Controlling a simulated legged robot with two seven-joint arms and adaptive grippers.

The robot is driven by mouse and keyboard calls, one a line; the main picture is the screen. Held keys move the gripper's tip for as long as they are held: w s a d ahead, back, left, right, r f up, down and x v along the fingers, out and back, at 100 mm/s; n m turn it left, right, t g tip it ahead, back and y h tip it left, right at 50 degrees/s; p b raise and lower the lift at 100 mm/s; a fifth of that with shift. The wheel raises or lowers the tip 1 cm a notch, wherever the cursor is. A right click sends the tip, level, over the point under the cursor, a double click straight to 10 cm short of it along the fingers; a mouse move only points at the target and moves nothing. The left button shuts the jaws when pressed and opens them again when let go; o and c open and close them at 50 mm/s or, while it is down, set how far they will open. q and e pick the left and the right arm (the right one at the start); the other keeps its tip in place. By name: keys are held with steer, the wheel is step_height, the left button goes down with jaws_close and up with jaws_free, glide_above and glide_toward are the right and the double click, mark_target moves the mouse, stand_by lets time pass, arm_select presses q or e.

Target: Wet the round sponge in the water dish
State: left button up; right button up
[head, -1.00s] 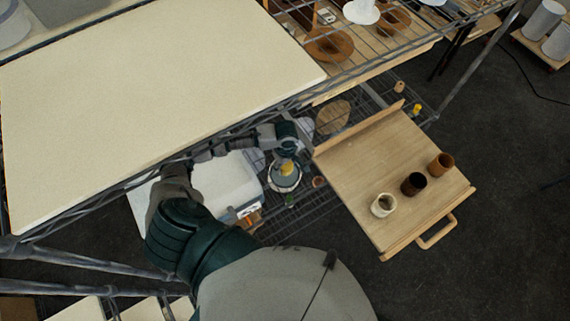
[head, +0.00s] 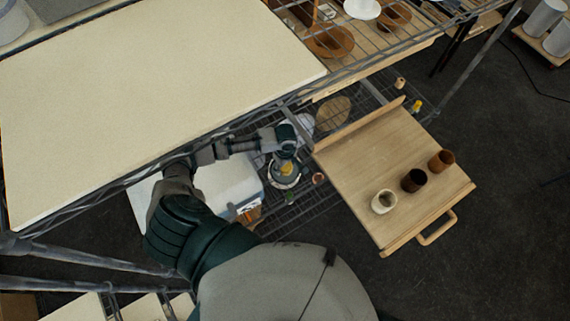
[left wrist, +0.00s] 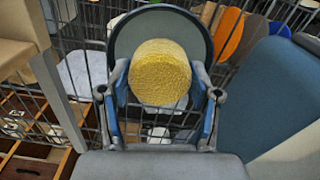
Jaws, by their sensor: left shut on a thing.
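The yellow round sponge (left wrist: 160,75) is between the blue-edged fingers of my left gripper (left wrist: 160,90), which is shut on it. In the head view, my left gripper (head: 285,158) is over the pale-rimmed dish (head: 284,184), and a bit of the yellow sponge (head: 287,169) shows inside the rim. I cannot tell whether the sponge touches the water. My right gripper is not in view.
A pale board (head: 150,95) covers the upper shelf at left, above my forearm. A white box (head: 228,185) stands left of the dish on the wire shelf. A wooden tray (head: 380,160) with three small cups is to the right.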

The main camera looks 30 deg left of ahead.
arm_select(q)
steer(key=shift+f, duration=0.45)
stand_by(0.7)
steer(key=shift+f, duration=0.1)
stand_by(1.2)
steer(key=shift+r, duration=3.6)
steer(key=shift+w, duration=0.1)
